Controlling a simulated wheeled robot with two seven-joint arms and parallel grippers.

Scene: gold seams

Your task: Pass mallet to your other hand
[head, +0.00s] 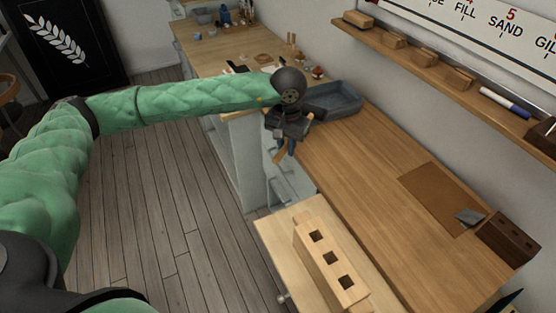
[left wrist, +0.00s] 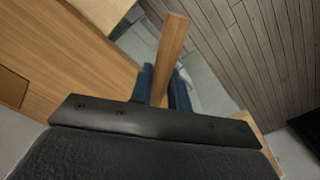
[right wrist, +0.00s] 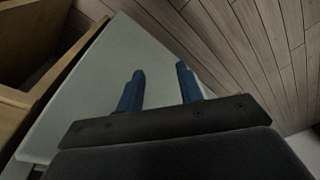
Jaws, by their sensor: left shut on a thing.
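My left gripper (head: 286,147) is out at the far end of the extended left arm, beside the front edge of the wooden counter. It is shut on the mallet (left wrist: 172,48), of which a plain light-brown wooden bar shows between the blue fingers in the left wrist view. In the head view a small piece of the mallet (head: 279,156) shows by the fingers. I cannot make out the mallet's head. My right gripper (right wrist: 160,88) is open and empty in the right wrist view, its two blue fingers apart. It is outside the head view.
The counter (head: 350,170) runs along the wall, with a grey tray (head: 340,101) behind my left gripper. A wooden block with square holes (head: 330,262) stands on an open drawer (head: 275,235) at the front. A pale panel (right wrist: 90,85) lies beyond the right fingers.

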